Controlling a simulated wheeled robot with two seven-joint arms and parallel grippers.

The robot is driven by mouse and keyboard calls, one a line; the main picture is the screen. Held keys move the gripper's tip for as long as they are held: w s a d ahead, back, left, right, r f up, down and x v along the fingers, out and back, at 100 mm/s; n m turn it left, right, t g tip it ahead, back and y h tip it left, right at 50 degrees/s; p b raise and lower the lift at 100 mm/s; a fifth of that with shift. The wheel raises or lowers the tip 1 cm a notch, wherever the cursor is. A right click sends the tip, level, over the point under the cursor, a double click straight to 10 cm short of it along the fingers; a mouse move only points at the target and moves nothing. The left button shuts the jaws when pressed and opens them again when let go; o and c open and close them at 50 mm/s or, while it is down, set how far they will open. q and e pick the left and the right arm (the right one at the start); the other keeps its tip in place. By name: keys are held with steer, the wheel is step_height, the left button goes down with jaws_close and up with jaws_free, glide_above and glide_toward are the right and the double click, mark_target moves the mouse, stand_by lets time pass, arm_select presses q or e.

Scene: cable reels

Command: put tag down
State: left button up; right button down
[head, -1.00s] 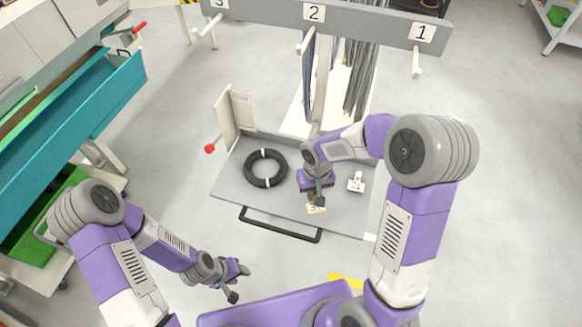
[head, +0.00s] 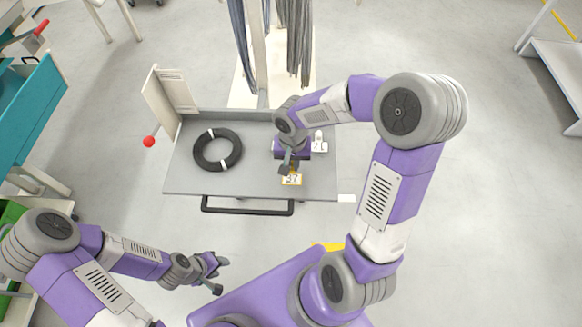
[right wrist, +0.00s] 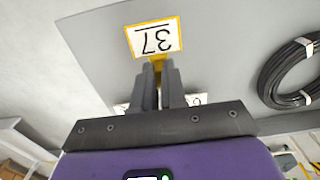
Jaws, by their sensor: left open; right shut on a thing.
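In the right wrist view the fingers (right wrist: 160,75) are shut on the yellow edge of this tag (right wrist: 153,38). The tag is over the grey tray (head: 240,183), near its front edge; I cannot tell whether it touches the surface. My left gripper (head: 220,274) is open and empty, low in front of the tray and away from it.
A black cable coil (head: 217,150) with white bands lies on the tray's left part. A second white tag (head: 319,142) lies just behind my right gripper, partly hidden in the wrist view. A black handle (head: 247,210) runs along the tray's front. A cream panel (head: 175,90) stands at its left.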

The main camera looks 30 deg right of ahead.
steer(key=shift+f+b, duration=0.3)
steer(key=shift+f, duration=1)
steer(key=shift+f, duration=0.15)
steer(key=c, duration=1.2)
jaws_free()
steer(key=shift+r, duration=0.5)
step_height(320, 180, up, 11)
steer(key=p, duration=0.3)
steer(key=shift+r, duration=0.15)
